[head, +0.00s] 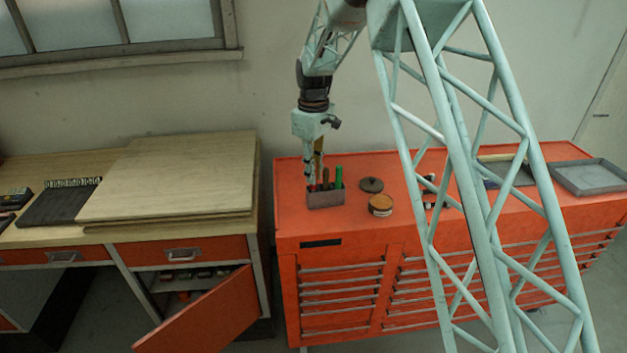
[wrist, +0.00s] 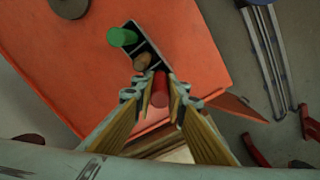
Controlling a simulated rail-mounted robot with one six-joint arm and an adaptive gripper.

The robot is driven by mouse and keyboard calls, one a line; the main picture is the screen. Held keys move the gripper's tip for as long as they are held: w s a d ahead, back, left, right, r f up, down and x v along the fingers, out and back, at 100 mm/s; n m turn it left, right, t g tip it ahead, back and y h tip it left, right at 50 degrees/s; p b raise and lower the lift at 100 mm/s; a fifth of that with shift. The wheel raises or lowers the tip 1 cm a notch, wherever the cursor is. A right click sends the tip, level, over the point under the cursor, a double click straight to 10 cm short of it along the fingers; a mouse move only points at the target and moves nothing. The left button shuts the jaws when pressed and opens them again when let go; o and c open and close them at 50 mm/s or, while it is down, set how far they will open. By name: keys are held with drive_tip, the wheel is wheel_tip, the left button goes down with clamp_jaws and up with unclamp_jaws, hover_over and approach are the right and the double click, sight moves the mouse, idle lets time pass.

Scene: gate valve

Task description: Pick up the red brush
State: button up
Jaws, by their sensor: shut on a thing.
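The red brush (wrist: 160,88) stands at one end of a small dark holder (head: 326,199), its round red end facing the wrist camera. My gripper (wrist: 160,97) points down over the holder and is shut on the red brush, one finger on each side. In the head view my gripper (head: 318,180) reaches down to the holder's left part and hides much of the brush. A brown handle (wrist: 142,61) and a green handle (wrist: 122,37) stand in the same holder, which also shows in the wrist view (wrist: 150,47). The brush's lower end is hidden.
The holder stands on an orange drawer cabinet (head: 290,222). A dark round lid (head: 371,185) and a round wooden-looking tin (head: 381,205) lie to its right. A grey tray (head: 592,177) is at the far right. A wooden bench (head: 170,180) stands left, with an open orange door below.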

drive_tip(key=shift+r, duration=3.7)
